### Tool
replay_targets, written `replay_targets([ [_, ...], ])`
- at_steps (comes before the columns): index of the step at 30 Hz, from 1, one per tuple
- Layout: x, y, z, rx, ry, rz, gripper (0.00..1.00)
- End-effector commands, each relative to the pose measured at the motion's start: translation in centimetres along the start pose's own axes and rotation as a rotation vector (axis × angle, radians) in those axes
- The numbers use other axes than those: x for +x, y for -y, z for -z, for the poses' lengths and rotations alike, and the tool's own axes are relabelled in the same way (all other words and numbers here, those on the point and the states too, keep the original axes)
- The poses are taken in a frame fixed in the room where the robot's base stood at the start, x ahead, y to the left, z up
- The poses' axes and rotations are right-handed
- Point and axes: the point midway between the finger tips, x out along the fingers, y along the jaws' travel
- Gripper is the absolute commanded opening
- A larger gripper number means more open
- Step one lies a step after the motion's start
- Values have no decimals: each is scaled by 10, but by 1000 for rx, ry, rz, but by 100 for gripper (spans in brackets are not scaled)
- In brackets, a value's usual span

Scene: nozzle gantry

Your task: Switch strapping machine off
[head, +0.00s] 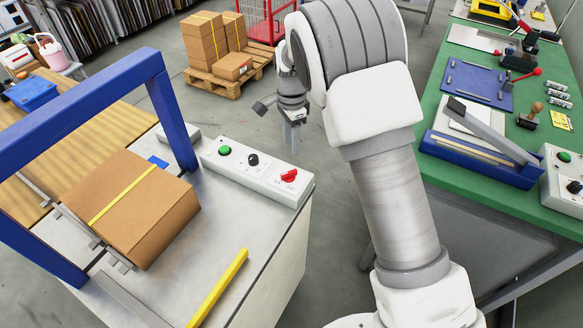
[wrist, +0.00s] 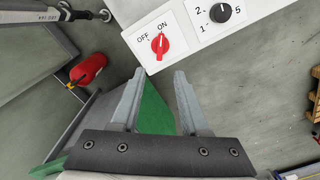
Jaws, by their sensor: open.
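The strapping machine has a blue arch (head: 85,98) and a white control panel (head: 240,172) on its grey top. At the panel's right end is a red rotary switch (head: 289,175). In the wrist view the red switch (wrist: 160,43) shows OFF and ON labels, and its grip appears to point toward ON. My gripper (head: 293,132) hangs beyond the panel's far edge, close to the red switch but apart from it. In the wrist view my gripper (wrist: 159,74) is open and empty, with the switch just beyond its fingertips.
The panel also has a green button (head: 225,150) and a black knob (head: 252,159). A strapped cardboard box (head: 130,205) sits under the arch. A green workbench (head: 470,180) with tools is at right. A pallet (head: 230,82) of boxes stands behind. A fire extinguisher (wrist: 88,70) shows in the wrist view.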

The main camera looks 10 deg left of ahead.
Motion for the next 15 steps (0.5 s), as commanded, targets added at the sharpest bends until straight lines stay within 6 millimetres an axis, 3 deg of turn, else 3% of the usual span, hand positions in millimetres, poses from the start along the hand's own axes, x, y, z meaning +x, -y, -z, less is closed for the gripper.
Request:
replay_targets([
  [9, 70, -1, 0, -1, 1, -4, 45],
  [15, 99, 0, 0, 0, 1, -2, 45],
])
